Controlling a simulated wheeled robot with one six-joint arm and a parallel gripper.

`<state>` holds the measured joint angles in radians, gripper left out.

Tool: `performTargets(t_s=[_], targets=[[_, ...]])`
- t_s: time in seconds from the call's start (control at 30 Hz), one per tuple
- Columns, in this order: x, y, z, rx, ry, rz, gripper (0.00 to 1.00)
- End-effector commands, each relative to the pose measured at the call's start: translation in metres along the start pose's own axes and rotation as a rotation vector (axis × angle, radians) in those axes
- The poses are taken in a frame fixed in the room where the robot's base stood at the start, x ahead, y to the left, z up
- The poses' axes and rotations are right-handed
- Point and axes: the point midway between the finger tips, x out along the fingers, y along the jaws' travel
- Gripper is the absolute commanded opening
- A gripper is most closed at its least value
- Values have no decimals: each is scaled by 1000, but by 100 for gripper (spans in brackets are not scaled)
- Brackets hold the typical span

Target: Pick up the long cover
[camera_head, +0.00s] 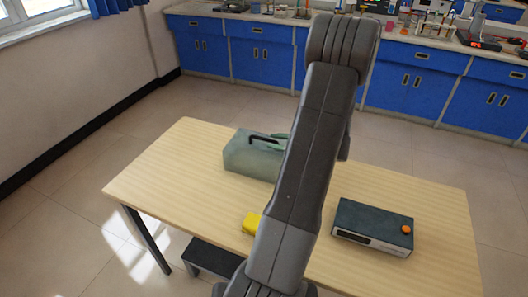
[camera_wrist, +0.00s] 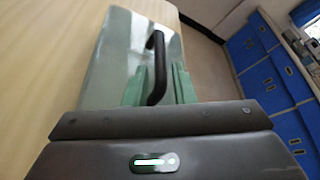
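The long cover (camera_head: 245,158) is a grey-green box-like piece with a black bar handle on top. It stands on the wooden table near its back edge, and my arm hides its right part in the head view. In the wrist view the cover (camera_wrist: 118,50) fills the upper middle, with its handle (camera_wrist: 157,45) pointing toward me. My gripper (camera_wrist: 160,78) has two green fingers, one on each side of the handle's near end, with a gap between them. It looks open. In the head view only a bit of green finger shows beside the handle; contact cannot be told.
A dark box with an orange knob (camera_head: 372,226) sits on the right of the table (camera_head: 170,185). A yellow object (camera_head: 252,223) near the front edge is partly hidden by my arm. The table's left side is clear. Blue cabinets (camera_head: 262,52) stand behind.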

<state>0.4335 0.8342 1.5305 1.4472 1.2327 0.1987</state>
Motion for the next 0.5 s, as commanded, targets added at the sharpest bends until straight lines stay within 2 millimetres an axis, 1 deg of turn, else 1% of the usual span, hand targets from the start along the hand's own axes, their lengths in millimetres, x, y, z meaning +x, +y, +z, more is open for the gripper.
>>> performTargets(t_s=[0.03, 0.1, 0.17, 0.23, 0.4, 0.47, 0.5], targets=[[10, 0, 1, 1, -2, 3, 23], [20, 0, 0, 0, -2, 3, 23], [26, 0, 0, -1, -1, 2, 23], [30, 0, 0, -1, 0, 0, 23], [30, 0, -1, -1, 1, -1, 23], [30, 0, -1, -1, 1, -1, 12], [30, 0, -1, -1, 1, -1, 4]])
